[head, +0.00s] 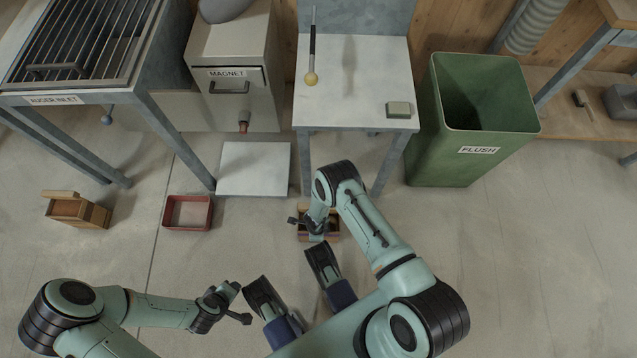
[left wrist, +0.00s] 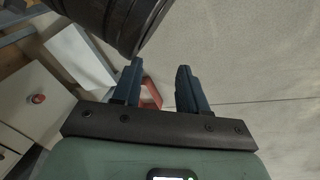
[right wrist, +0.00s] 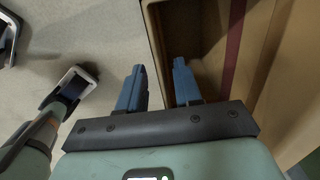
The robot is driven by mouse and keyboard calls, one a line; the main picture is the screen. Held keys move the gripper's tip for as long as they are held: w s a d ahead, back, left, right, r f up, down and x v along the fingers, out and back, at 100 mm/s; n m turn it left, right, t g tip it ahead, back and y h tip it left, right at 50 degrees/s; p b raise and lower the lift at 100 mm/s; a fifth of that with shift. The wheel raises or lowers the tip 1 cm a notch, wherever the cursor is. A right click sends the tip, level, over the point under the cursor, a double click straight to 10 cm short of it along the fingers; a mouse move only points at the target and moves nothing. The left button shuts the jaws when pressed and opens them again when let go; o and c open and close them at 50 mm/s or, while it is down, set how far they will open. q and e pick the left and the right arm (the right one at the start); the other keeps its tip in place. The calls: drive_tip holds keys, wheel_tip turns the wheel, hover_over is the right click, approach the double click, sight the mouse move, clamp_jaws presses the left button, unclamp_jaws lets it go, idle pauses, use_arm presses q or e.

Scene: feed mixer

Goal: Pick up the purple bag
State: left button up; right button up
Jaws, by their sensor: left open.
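No clearly purple bag shows in any view. A grey rounded, bag-like shape (head: 225,8) lies on top of the magnet cabinet, cut off by the top edge of the head view; I cannot tell whether it is the bag. My left gripper (left wrist: 158,78) is open and empty above the floor, at lower left in the head view (head: 225,300). My right gripper (right wrist: 157,82) is open, low over a small wooden box (head: 332,232). In the right wrist view the box's wall (right wrist: 156,45) runs beyond the fingers; its inside is dark and partly hidden.
A red tray (head: 167,215), a white slab (head: 253,180) and another wooden box (head: 95,214) are on the floor. The magnet cabinet (head: 200,100), a white-topped table (head: 350,100) and a green flush bin (head: 480,130) stand behind. The floor at right is clear.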

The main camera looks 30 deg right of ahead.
wheel_tip(320, 180, down, 4)
drive_tip(key=shift+w+d+r+b, duration=0.1)
drive_tip(key=shift+w+b, duration=0.05)
drive_tip(key=shift+b, duration=0.75)
clamp_jaws()
use_arm(q)
drive_tip(key=shift+g, duration=0.8)
drive_tip(key=s+f, duration=0.3)
drive_tip(key=s, duration=0.1)
drive_tip(key=shift+a+f, duration=0.25)
drive_tip(key=shift+f, duration=0.05)
